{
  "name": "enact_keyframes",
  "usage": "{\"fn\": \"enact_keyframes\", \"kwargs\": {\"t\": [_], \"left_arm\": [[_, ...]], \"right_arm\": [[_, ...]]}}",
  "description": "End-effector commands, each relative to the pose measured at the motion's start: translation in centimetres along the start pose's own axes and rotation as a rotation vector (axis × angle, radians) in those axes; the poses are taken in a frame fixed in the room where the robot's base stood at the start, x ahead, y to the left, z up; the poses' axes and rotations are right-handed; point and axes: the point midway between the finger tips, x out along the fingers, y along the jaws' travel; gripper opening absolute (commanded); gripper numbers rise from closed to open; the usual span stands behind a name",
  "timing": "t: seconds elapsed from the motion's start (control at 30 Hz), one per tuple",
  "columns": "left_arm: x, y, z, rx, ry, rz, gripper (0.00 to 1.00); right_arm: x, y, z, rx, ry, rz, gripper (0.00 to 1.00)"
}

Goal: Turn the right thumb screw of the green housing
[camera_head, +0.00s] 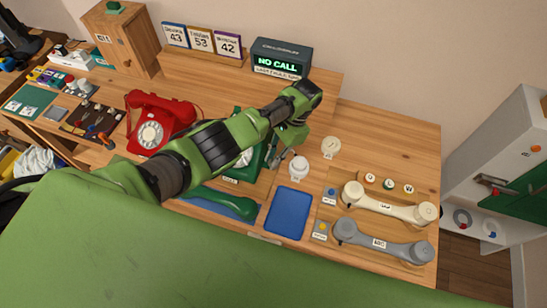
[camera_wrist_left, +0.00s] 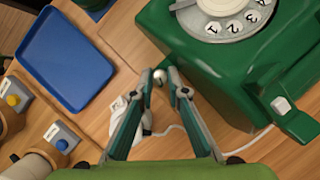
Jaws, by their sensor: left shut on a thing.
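The green housing of a dial phone (camera_wrist_left: 240,60) fills the upper right of the wrist view, with its white number dial facing up. In the head view the green housing (camera_head: 257,165) is partly hidden behind my left arm. A small silver thumb screw (camera_wrist_left: 160,77) shows at the housing's near side, between the fingertips of my left gripper (camera_wrist_left: 160,82). The gripper is shut on this screw. In the head view my left gripper (camera_head: 277,158) reaches down at the housing's right side. My right gripper is not in view.
A blue tray (camera_head: 289,212) lies in front, and a green handset (camera_head: 232,203) lies left of it. A red phone (camera_head: 157,122) stands at left. Cream (camera_head: 390,205) and grey (camera_head: 380,242) handsets lie at right. A white cord (camera_wrist_left: 170,128) runs near my fingers.

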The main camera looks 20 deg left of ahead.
Motion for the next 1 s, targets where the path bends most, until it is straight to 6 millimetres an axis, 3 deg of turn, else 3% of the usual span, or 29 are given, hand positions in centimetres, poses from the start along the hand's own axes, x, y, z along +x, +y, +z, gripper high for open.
{"fn": "enact_keyframes", "kwargs": {"t": [0.13, 0.17, 0.2, 0.23, 0.63, 1.0], "left_arm": [[-0.1, -0.1, 0.0, 0.000, 0.000, -0.002, 0.00], [-0.1, -0.1, 0.0, 0.000, 0.000, -0.002, 0.17], [-0.1, -0.1, 0.0, 0.001, 0.001, -0.002, 0.28], [-0.1, -0.1, 0.0, 0.001, 0.000, -0.002, 0.32], [-0.7, -0.1, 0.0, 0.000, 0.001, -0.003, 0.32], [-6.1, 0.0, -0.1, 0.002, 0.003, -0.003, 0.32]], "right_arm": [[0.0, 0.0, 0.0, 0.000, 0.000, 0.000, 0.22], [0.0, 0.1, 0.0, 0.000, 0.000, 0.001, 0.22], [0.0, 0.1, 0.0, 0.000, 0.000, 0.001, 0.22], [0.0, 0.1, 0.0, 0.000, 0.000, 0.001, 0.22], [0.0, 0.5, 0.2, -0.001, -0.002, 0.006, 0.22], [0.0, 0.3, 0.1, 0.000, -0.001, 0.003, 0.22]]}}
